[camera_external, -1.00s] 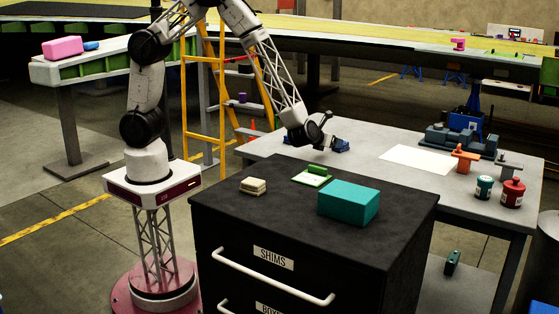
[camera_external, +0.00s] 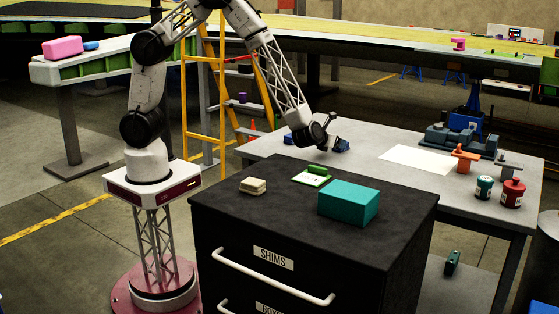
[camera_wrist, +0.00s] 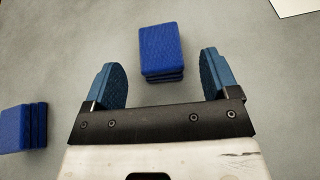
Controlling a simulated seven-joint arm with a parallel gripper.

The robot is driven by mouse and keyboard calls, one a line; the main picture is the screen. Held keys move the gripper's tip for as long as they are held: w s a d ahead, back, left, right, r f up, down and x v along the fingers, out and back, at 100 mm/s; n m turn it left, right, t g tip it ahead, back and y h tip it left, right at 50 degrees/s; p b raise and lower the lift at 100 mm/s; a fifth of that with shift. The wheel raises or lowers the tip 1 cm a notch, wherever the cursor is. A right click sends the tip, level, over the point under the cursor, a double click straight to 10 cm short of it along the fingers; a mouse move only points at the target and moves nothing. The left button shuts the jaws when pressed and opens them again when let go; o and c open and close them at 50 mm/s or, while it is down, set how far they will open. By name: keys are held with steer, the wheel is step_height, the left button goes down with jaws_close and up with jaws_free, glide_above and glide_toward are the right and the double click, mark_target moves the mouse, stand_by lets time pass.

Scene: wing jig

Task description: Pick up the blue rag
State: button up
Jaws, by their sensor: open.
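Two folded blue rags lie on the grey table. In the wrist view, one blue rag (camera_wrist: 162,50) is ahead of and between my open fingers, apart from both. The other blue rag (camera_wrist: 22,128) is at the left, cut by the picture's edge, and it shows in the external view (camera_external: 288,138) left of my wrist. My gripper (camera_wrist: 163,80) is open and empty, with blue-grey fingers pointing at the table. In the external view my gripper (camera_external: 334,144) is low over the table's near left part, and it partly hides the first rag.
A black shim cabinet (camera_external: 230,208) stands in front, bearing a teal box (camera_external: 348,203), a green-and-white item (camera_external: 313,176) and a beige stack (camera_external: 253,186). A white sheet (camera_external: 418,159), an orange part (camera_external: 465,158) and red (camera_external: 513,193) and green cans (camera_external: 484,187) are farther right.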

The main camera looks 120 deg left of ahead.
steer(key=shift+a, duration=0.1)
steer(key=shift+x, duration=2.5)
steer(key=shift+c, duration=0.5)
steer(key=c, duration=0.9)
steer(key=shift+r, duration=0.15)
steer(key=shift+r, duration=0.65)
steer(key=shift+s+d+r, duration=0.1)
steer(key=shift+s+r, duration=0.05)
steer(key=shift+r, duration=0.4)
steer(key=shift+s+d+r, duration=0.15)
steer(key=shift+s+r, duration=0.05)
steer(key=shift+r, duration=0.35)
steer(key=s+d, duration=0.3)
steer(key=s, duration=0.1)
steer(key=s+d, duration=0.3)
steer(key=s, duration=0.1)
steer(key=s+d+r, duration=0.1)
steer(key=s+d, duration=0.2)
steer(key=s, duration=0.1)
steer(key=shift+s+r, duration=0.1)
steer(key=shift+r, duration=0.05)
